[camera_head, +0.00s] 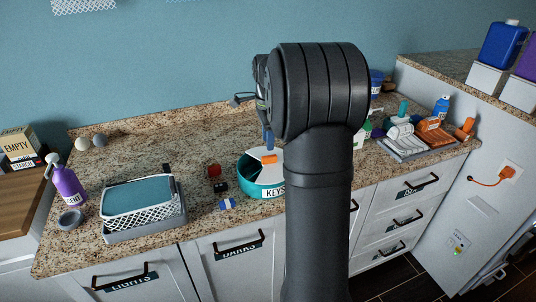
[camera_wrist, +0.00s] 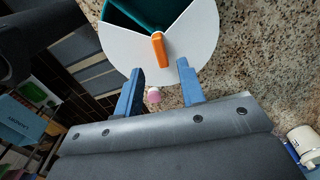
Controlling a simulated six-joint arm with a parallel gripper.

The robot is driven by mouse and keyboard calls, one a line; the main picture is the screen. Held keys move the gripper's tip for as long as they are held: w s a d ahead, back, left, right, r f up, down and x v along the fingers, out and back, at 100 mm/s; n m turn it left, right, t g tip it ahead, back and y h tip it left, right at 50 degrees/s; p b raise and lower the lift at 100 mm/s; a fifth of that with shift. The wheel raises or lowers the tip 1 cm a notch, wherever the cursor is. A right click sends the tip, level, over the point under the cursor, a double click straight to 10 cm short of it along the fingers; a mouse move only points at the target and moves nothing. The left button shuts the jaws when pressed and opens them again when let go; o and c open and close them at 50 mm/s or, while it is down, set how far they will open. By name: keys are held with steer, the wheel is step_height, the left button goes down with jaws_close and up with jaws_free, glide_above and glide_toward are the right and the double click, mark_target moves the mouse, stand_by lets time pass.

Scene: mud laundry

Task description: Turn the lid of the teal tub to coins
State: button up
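The teal tub (camera_head: 248,173) stands on the granite counter, its front label reading KEYS. Its white lid (camera_head: 268,153) carries an orange handle (camera_head: 268,159). In the wrist view the white lid (camera_wrist: 200,42) has a wedge-shaped opening at the top, showing the teal inside of the tub (camera_wrist: 140,15). The orange handle (camera_wrist: 159,50) points down toward my gripper (camera_wrist: 160,67). My gripper's two blue fingers are apart, one on each side below the handle, with nothing held. In the head view my arm hides the tub's right side and most of my gripper; one blue finger (camera_head: 268,138) shows above the lid.
Small items, including a red one (camera_head: 214,170) and a blue one (camera_head: 227,203), lie left of the tub. A white basket (camera_head: 143,208) stands farther left, beside a purple spray bottle (camera_head: 66,188). Bottles and a tray (camera_head: 407,153) are at right. A small pink thing (camera_wrist: 153,95) shows between the fingers.

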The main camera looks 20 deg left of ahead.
mark_target(268, 156)
step_height(268, 156, down, 6)
steer(key=shift+f, duration=0.2)
steer(key=shift+c, duration=0.3)
jaws_close()
